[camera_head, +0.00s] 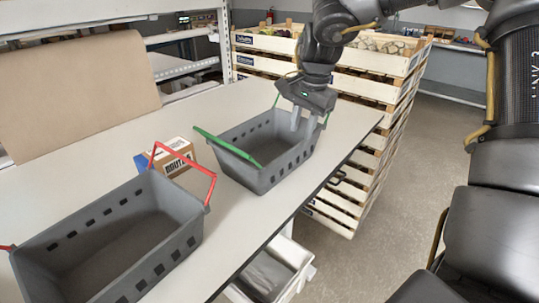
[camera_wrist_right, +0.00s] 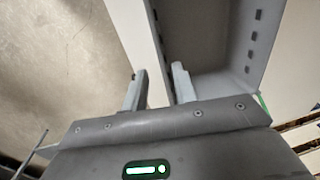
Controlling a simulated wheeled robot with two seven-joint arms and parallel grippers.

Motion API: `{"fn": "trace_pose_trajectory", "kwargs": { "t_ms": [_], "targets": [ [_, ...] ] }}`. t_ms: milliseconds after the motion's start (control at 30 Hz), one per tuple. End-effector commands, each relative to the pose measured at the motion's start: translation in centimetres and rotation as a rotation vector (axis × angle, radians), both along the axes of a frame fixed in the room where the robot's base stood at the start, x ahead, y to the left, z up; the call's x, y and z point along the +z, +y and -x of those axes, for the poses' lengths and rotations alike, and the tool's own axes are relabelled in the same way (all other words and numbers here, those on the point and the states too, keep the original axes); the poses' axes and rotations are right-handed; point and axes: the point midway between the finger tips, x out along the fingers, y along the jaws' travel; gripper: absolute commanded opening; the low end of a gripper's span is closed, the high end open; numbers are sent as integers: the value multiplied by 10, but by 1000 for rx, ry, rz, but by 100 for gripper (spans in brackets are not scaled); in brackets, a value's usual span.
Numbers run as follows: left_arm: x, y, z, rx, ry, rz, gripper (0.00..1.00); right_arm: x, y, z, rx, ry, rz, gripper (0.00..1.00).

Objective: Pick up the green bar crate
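The green bar crate (camera_head: 286,168) is a grey open basket with slotted walls, upright on the white table. Its green bar (camera_head: 228,147) lies tilted over the near left end. My right gripper (camera_head: 303,122) is above the crate's far right end, fingers pointing down at the rim. In the right wrist view the fingers (camera_wrist_right: 158,88) are apart, with a visible gap. The crate (camera_wrist_right: 212,45) fills the upper right there, its wall near the right finger. I cannot tell whether the fingers touch the wall. My left gripper is not in view.
A second grey crate with a red bar (camera_head: 185,240) stands at the near left of the table (camera_head: 235,225). A small brown box (camera_head: 172,158) sits between the crates. Stacked wooden crates (camera_head: 375,88) stand beyond the table's right edge. A brown board (camera_head: 75,90) stands at the back left.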

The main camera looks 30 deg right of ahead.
Motion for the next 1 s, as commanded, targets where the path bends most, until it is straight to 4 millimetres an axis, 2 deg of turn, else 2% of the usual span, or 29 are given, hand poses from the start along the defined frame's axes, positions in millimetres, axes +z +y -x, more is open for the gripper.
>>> {"fn": "trace_pose_trajectory", "kwargs": {
  "t_ms": [133, 367, 700, 900, 1000],
  "targets": [
    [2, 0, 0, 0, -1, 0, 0, -15, 1, -2, -2, -1, -1, 28],
    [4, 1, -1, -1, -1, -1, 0, -22, 1, -4, -3, 0, -3, 28],
    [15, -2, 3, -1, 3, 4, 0, -65, 2, -12, -2, -1, -1, 28],
    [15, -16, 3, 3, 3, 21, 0, -70, 2, -12, -2, -3, -1, 28],
    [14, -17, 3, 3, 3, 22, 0, -70, 2, -12, -2, -3, -1, 28]
  ]
}}
